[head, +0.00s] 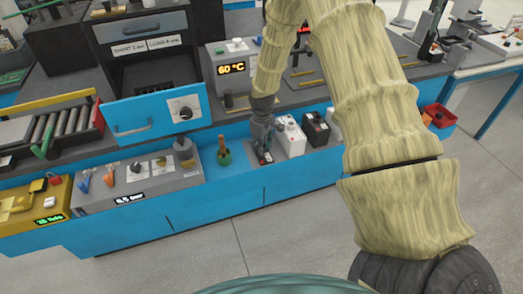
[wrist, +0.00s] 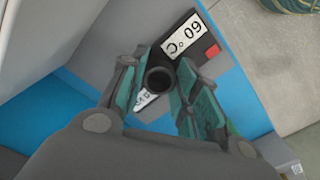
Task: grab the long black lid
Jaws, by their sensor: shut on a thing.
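My gripper (head: 262,132) points down over the front of the blue bench, just left of a white battery-like block. In the wrist view its green-padded fingers (wrist: 168,85) are shut on a dark round piece (wrist: 158,80) with a hollow-looking top. In the head view the fingers mostly hide the piece. I cannot tell whether it belongs to a long black lid, and no such lid is clearly seen elsewhere.
The white block (head: 290,140) and a black block (head: 315,130) stand close on the right. A green pot with a brown handle (head: 223,152) stands on the left. The floor in front is clear.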

